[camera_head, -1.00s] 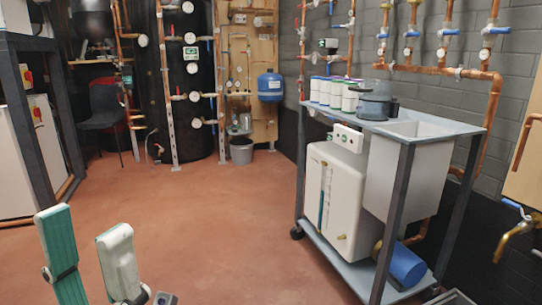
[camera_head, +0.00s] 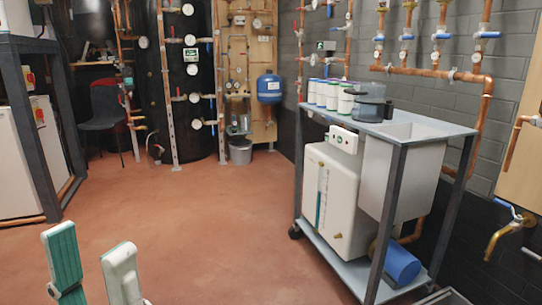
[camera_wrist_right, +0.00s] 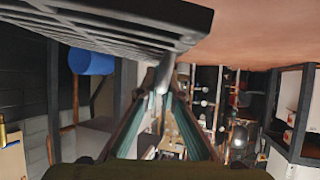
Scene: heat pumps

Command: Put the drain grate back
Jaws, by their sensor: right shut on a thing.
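The drain grate (camera_wrist_right: 125,32) is a dark slatted panel that fills the upper left of the right wrist view. My right gripper (camera_wrist_right: 161,88) is shut on the drain grate near its edge, with the green-lined fingers converging there. The right gripper does not show clearly in the head view. My left gripper (camera_head: 90,243) stands at the lower left of the head view, its two pale-and-green fingers apart with nothing visible between them. A grey-rimmed thing (camera_head: 446,297) is cut off at the bottom edge of the head view; I cannot tell whether it is the drain or the grate.
A blue-grey trolley (camera_head: 440,128) with a sink, jars and a white tank (camera_head: 330,200) stands on the right. A blue cylinder (camera_head: 402,263) lies on its lower shelf. A brass tap (camera_head: 507,238) juts from the right wall. The reddish floor (camera_head: 220,215) in the middle is clear.

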